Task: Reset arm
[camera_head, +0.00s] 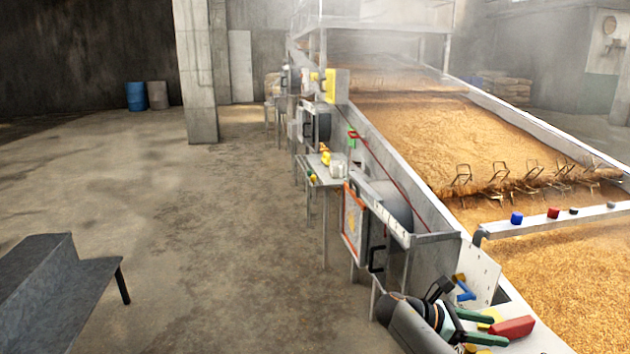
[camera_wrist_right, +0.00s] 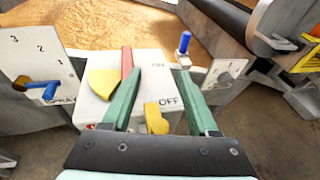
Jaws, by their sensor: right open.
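The box carries a red lever (camera_wrist_right: 127,63), a yellow plate (camera_wrist_right: 103,82) and a yellow knob (camera_wrist_right: 156,118). Whether a finger touches the box cannot be told. My left gripper is not in view.
A long metal trough of steaming grain (camera_head: 430,130) fills the right side. Its near wall carries several control boxes and a small side table (camera_head: 322,178). A grey bench (camera_head: 60,290) stands left; the concrete floor between is open.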

